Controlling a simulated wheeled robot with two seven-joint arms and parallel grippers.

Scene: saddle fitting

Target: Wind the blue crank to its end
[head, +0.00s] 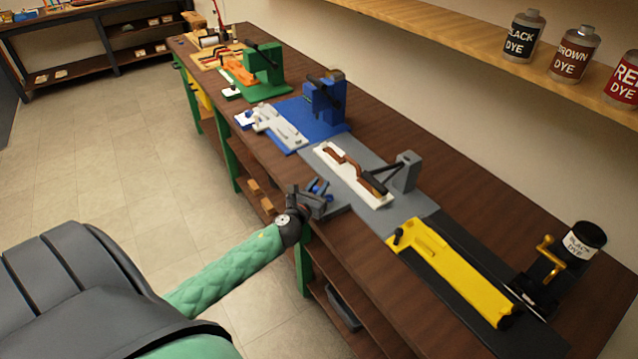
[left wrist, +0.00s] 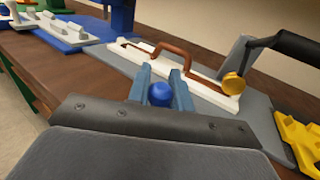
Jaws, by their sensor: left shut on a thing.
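My left gripper (head: 318,203) is at the front edge of the bench, by the grey station. It is shut on the round blue crank knob (head: 319,187). In the left wrist view the blue knob (left wrist: 160,94) sits between the two fingertips. The crank's arm and shaft are hidden behind my gripper, so its angle cannot be told. The grey station's base plate (head: 413,208) lies just beyond the gripper. On it is a white plate (head: 330,165) with a brown strap-like piece (head: 343,163). My right gripper is not in view.
A grey post (head: 405,172) with a black lever stands behind the white plate. A blue station (head: 325,108) and a green one (head: 265,65) are to the left. A yellow fixture (head: 455,270) and a black jar (head: 583,240) are to the right. The floor before the bench is free.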

